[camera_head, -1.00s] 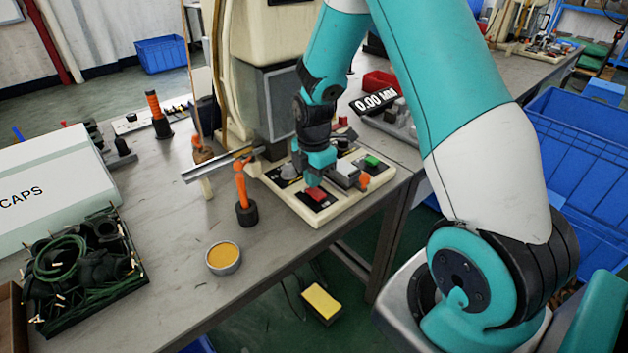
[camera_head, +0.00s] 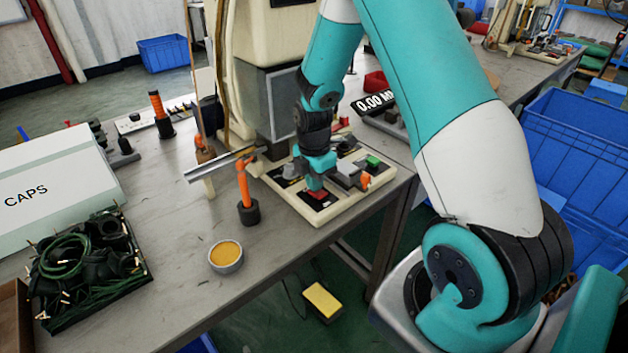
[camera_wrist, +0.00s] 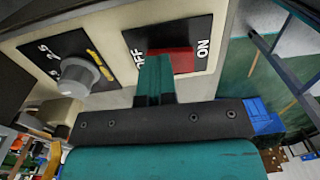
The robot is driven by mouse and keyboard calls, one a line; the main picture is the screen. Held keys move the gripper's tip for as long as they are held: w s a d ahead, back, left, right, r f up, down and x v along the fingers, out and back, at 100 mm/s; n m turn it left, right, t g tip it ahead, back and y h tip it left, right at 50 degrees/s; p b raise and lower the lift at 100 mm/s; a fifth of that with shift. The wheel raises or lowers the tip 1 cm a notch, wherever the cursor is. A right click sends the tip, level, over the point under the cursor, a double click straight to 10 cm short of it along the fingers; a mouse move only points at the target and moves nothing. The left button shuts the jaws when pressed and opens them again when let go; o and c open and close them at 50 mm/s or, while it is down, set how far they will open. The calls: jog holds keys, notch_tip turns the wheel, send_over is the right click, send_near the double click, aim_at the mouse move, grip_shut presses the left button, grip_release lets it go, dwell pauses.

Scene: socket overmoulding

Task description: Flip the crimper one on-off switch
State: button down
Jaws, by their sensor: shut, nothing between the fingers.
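The crimper's cream base (camera_head: 345,216) stands at the table's front edge. On it is the red on-off switch (camera_head: 319,195), set in a black plate. In the wrist view the switch (camera_wrist: 182,61) lies between the OFF and ON labels. My gripper (camera_head: 315,184) is shut and empty, pointing down at the switch. In the wrist view its teal fingertips (camera_wrist: 156,62) are at the OFF end and hide part of the switch and the OFF label. I cannot tell whether they touch it or which way the switch is tipped.
A grey knob (camera_wrist: 82,76) sits beside the switch. A green button (camera_head: 373,161) and orange knob (camera_head: 366,180) are on the same base. An orange-handled tool (camera_head: 244,185) stands close on the left. A round tin (camera_head: 226,256) is in front; bare table lies around it.

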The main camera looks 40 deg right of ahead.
jog(key=shift+s+r+p, duration=0.3)
jog(key=shift+s, duration=0.4)
jog(key=r+p, duration=0.3)
jog(key=w+r+p, duration=0.1)
jog(key=r, duration=0.1)
jog(key=shift+r+p, duration=0.1)
jog(key=shift+p, duration=0.3)
notch_tip(320, 180, up, 8)
jog(key=w+b, duration=0.2)
jog(key=shift+r, duration=0.25)
